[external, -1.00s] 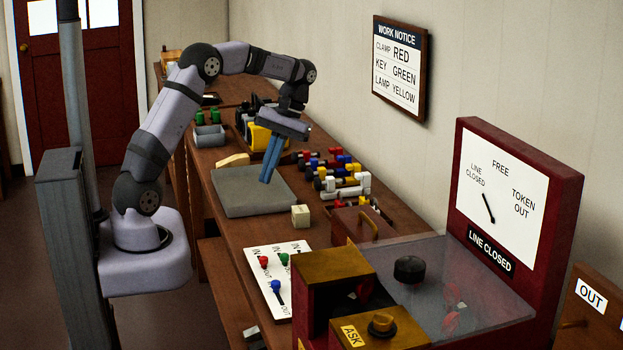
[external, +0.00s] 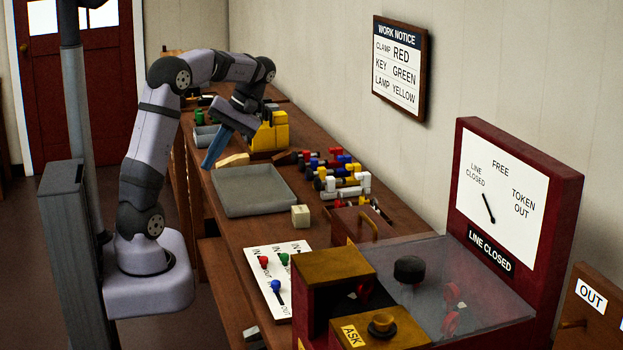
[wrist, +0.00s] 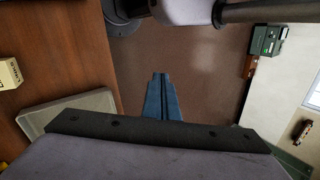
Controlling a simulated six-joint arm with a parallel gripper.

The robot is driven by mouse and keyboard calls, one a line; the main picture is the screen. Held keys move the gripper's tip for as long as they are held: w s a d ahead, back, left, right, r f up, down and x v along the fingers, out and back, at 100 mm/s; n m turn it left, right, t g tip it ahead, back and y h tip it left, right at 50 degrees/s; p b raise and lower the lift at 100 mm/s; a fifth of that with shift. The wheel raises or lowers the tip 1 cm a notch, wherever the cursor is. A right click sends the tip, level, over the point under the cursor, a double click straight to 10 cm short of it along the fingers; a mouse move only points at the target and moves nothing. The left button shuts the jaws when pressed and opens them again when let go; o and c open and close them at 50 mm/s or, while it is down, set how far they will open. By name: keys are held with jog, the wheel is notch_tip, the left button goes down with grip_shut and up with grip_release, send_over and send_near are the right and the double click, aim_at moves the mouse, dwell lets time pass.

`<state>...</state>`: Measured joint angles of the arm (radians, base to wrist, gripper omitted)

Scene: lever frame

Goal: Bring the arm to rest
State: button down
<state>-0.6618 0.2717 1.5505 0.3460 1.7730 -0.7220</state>
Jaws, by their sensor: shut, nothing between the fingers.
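My gripper (external: 209,163) is shut and empty, with its blue fingers pressed together. In the external view it hangs above the far left corner of the grey tray (external: 255,207), pointing down and to the left. In the wrist view the blue fingers (wrist: 160,85) point out over the brown floor, past the bench edge. The tray (wrist: 75,105) lies to the left of the fingers there. My arm is bent at the elbow and folded back toward its base.
The bench holds a cream block (external: 300,216), a yellow device (external: 270,134), several coloured levers and a white switch panel (external: 277,280). A red cabinet with a dial (external: 490,200) stands at right. A work notice (external: 399,70) hangs on the wall. The tray looks empty.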

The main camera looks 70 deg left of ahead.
jog(key=shift+s, duration=0.25)
jog(key=shift+w, duration=0.1)
dwell(0.3)
jog(key=w+d+f+m+t+p, duration=0.1)
jog(key=d+f+m+t+p, duration=0.1)
jog(key=d+m, duration=0.3)
jog(key=w+d+f+m+t+p, duration=0.1)
jog(key=d+f+m, duration=0.4)
jog(key=d, duration=0.6)
jog(key=w+d+f+m+t+p, duration=0.1)
jog(key=d+f+m+t+p, duration=0.2)
jog(key=d, duration=0.6)
jog(key=shift+w+f+m, duration=0.15)
jog(key=shift+f+m, duration=0.5)
jog(key=shift+m, duration=0.55)
jog(key=shift+d+f+t, duration=0.25)
jog(key=shift+d+t, duration=0.05)
jog(key=shift+d, duration=0.05)
